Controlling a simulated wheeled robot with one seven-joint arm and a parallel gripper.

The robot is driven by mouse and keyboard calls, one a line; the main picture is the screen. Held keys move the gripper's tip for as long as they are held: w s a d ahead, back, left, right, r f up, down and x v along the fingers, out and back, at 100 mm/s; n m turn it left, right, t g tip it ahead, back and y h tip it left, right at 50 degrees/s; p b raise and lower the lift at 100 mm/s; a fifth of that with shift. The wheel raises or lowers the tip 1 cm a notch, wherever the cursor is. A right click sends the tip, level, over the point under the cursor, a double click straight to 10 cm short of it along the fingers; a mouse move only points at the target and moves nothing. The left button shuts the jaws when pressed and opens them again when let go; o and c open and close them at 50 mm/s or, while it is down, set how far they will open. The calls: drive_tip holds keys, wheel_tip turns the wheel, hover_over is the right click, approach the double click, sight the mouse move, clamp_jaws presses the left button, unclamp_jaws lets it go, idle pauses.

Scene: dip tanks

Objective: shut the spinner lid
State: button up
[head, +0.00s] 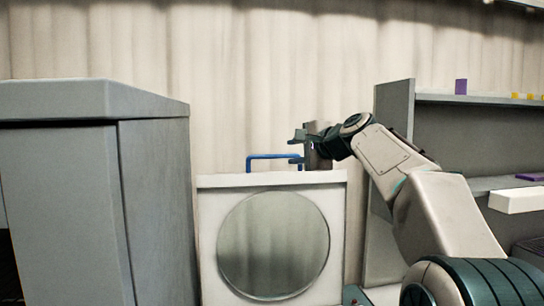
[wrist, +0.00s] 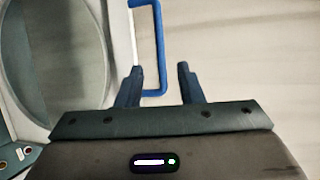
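The spinner lid (head: 208,235) is a white panel with a large round grey face, standing upright in the head view. A blue bar handle (head: 272,156) rises from its top edge. In the wrist view the lid (wrist: 117,40) is at the left edge, with the blue handle (wrist: 160,45) beside it. My gripper (head: 298,146) is at the handle's right end. In the wrist view my gripper (wrist: 160,88) is open, and the near end of the handle lies between its fingertips, close to the left finger. I cannot tell whether they touch.
A large grey cabinet (head: 155,200) stands close on the left. A grey shelf unit (head: 395,105) with a purple block (head: 461,87) and small yellow items is on the right. A panel with round buttons (wrist: 14,158) shows at the wrist view's lower left. A pale corrugated wall is behind.

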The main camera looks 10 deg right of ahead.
sight(274, 156)
drive_tip(key=p+x, duration=0.4)
drive_tip(key=x, duration=0.6)
drive_tip(key=shift+w+a, duration=0.2)
drive_tip(key=shift+w, duration=0.1)
drive_tip(key=shift+w+a+f, duration=0.1)
drive_tip(key=shift+w+f, duration=0.15)
drive_tip(key=shift+w, duration=0.05)
drive_tip(key=shift+c, duration=0.3)
clamp_jaws()
